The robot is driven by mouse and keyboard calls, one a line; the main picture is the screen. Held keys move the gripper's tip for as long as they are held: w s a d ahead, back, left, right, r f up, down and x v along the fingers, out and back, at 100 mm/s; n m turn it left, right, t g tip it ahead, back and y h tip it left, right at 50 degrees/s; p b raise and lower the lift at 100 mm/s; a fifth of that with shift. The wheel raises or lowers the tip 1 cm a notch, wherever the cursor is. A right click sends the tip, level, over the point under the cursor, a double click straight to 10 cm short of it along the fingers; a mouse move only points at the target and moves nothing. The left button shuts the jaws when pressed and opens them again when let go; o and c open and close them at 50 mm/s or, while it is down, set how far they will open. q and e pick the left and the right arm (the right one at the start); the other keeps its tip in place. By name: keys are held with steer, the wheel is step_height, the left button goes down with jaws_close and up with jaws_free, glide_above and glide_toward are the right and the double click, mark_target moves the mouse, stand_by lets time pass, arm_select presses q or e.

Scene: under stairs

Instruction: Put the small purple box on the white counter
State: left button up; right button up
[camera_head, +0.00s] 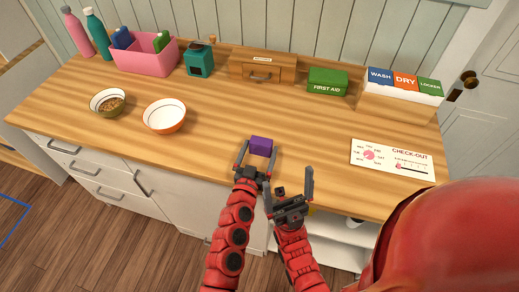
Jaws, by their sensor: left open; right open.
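The small purple box (261,145) sits on the wooden top of the counter (215,135), close to its front edge. The counter has white drawer fronts below. My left gripper (256,156) is open, with its fingers reaching to the near side of the box, one at the left and one at the right. I cannot tell whether either finger touches it. My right gripper (290,186) is open and empty, lower and to the right, near the front edge. The near lower part of the box is partly hidden by my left gripper.
A white bowl (165,116) and a food bowl (108,102) stand left of the box. A check-out card (392,160) lies right. A pink caddy (146,59), teal container (199,60), wooden drawer box (262,66), green first aid box (327,82) and sign-fronted bin (400,97) line the back.

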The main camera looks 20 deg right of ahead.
arm_select(q)
steer(key=b+v, duration=0.1)
steer(key=v, duration=0.4)
steer(key=b+v, duration=0.2)
steer(key=v, duration=0.3)
steer(key=shift+s+a+f, duration=0.15)
steer(key=shift+s+f, duration=0.1)
steer(key=shift+s+a+r, duration=0.2)
steer(key=shift+s+a, duration=0.15)
steer(key=shift+s, duration=0.1)
steer(key=shift+a, duration=0.1)
